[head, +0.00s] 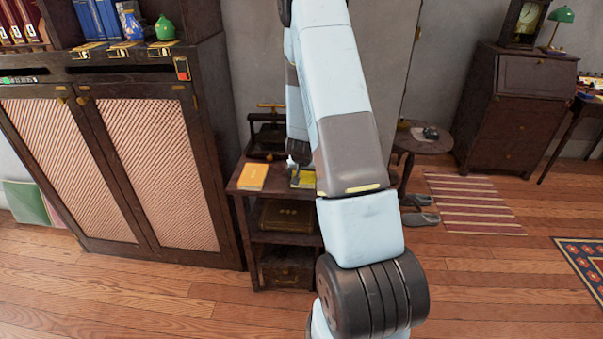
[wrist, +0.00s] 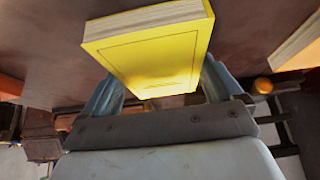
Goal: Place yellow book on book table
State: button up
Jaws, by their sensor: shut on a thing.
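The yellow book (wrist: 165,55) is held between the fingers of my gripper (wrist: 160,88) in the wrist view. Its yellow cover and pale page edges show. In the head view the yellow book (head: 303,180) is partly hidden by my arm, at the top of a small dark wooden table (head: 278,180) with shelves. My gripper (head: 298,163) is mostly hidden there too. The dark table top (wrist: 50,45) shows behind the book in the wrist view. I cannot tell whether the book touches it.
An orange book (head: 253,176) lies on the table, left of the yellow one. A dark press-like object (head: 268,135) stands behind. A tall cabinet (head: 150,150) is close on the left. A round side table (head: 420,140) stands to the right. Floor in front is clear.

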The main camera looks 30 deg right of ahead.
jog(key=o, duration=0.8)
